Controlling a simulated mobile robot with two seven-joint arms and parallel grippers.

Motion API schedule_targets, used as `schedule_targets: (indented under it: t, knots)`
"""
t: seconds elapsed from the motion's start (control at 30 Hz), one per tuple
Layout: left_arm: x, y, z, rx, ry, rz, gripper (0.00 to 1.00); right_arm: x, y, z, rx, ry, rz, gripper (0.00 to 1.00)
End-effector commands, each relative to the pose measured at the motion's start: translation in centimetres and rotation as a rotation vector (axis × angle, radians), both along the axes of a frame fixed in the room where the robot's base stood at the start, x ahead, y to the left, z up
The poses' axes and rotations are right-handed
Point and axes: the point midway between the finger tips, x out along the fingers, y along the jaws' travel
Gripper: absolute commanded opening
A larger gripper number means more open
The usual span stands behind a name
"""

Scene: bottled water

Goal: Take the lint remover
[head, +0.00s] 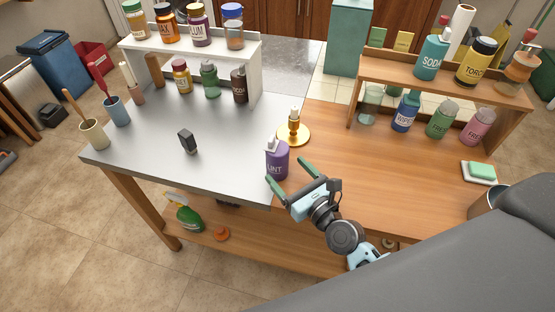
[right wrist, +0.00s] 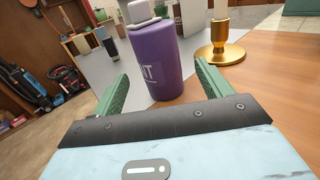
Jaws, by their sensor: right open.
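The lint remover is a purple bottle (head: 277,160) with a grey-white top and the letters "LINT". It stands upright near the front edge of the table, where the grey top meets the wooden top. My right gripper (head: 289,173) is open, with its green fingers pointing at the bottle. In the right wrist view the bottle (right wrist: 157,62) stands just ahead, between the lines of the two fingers (right wrist: 160,85). No grip on it shows. My left gripper is not in view.
A brass candlestick (head: 294,130) stands close behind the bottle and also shows in the right wrist view (right wrist: 220,40). A small dark object (head: 187,141) stands on the grey top. Shelves with bottles stand behind, left (head: 190,45) and right (head: 400,72). The wooden top at right is mostly clear.

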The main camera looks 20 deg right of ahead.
Motion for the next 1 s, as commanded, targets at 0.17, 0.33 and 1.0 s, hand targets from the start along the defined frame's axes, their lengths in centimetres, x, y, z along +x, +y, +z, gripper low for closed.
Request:
schedule_targets:
  t: [0.17, 0.33, 1.0]
  knots:
    - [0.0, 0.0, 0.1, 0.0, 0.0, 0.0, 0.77, 2.9, 0.8, 0.3, 0.0, -0.004, 0.0, 0.78]
    - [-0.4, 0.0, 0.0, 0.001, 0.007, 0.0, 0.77, 4.7, 1.4, 0.1, 0.002, -0.002, 0.0, 0.78]
    - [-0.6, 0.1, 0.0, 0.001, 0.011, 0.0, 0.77, 5.1, 1.5, 0.1, 0.0, -0.001, 0.0, 0.33]
